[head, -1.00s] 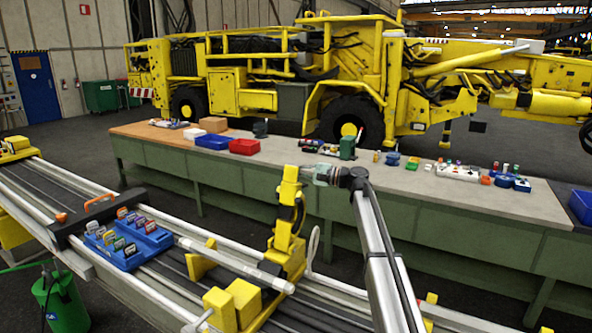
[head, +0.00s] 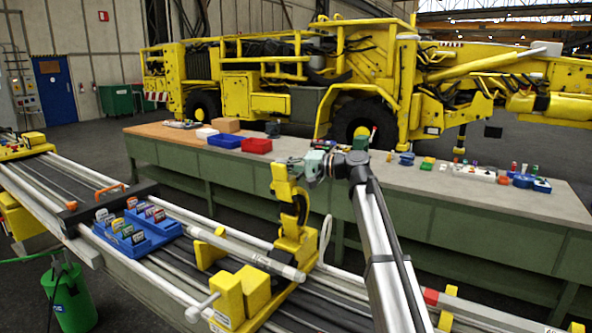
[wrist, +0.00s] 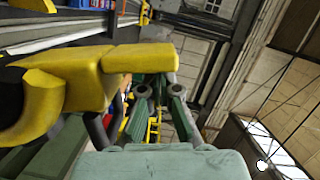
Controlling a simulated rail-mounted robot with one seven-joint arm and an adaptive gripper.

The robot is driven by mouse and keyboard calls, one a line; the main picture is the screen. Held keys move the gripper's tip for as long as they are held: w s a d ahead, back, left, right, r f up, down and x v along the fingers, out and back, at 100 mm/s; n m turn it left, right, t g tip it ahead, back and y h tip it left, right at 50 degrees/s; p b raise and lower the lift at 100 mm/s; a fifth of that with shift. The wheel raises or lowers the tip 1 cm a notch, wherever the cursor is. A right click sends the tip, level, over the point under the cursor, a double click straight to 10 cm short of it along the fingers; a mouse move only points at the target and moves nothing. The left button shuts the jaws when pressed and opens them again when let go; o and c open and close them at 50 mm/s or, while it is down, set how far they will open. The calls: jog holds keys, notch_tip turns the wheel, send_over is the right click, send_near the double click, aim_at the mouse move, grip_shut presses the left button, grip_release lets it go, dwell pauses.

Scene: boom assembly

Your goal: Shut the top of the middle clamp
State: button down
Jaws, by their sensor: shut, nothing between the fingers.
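The middle clamp (head: 296,238) is yellow and stands on the rail frame. Its top (head: 281,181) is raised and leans slightly left, with a dark curved inner side, so the clamp is open. In the wrist view the yellow clamp top (wrist: 95,75) fills the left side, close to the fingers. My gripper (head: 303,167) is grey-green and sits just right of the raised top, near its upper end. It is shut and empty. The fingers show in the wrist view (wrist: 160,105). I cannot tell whether they touch the clamp top.
A blue tray of labelled blocks (head: 140,238) lies on the rails at left. Yellow blocks (head: 240,290) stand in front of the clamp. Behind is a long green workbench (head: 420,215) with a blue bin (head: 224,140), a red bin (head: 257,146) and small parts. A yellow vehicle stands farther back.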

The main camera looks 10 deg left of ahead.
jog(key=s+a+f+n+h+b, duration=0.1)
jog(key=s+a+f+n+b, duration=0.1)
jog(key=s+f+b, duration=0.3)
jog(key=s+a+f+n+t+b, duration=0.1)
jog(key=s+a+f+n+b, duration=0.1)
jog(key=s+f+n+b, duration=0.2)
jog(key=s+a+f+n+t+h+b, duration=0.1)
jog(key=s+a+f+n+b, duration=0.2)
jog(key=s+f+b, duration=0.4)
jog(key=shift+s+f+n+h, duration=0.3)
jog(key=shift+s+f+n, duration=0.3)
jog(key=shift+s+f, duration=1.55)
jog(key=shift+s+a+f+b, duration=0.1)
jog(key=shift+s+f+b, duration=0.05)
jog(key=shift+f+b, duration=0.3)
jog(key=shift+s+a+f+b, duration=0.1)
jog(key=shift+f+b, duration=0.2)
jog(key=shift+f, duration=0.2)
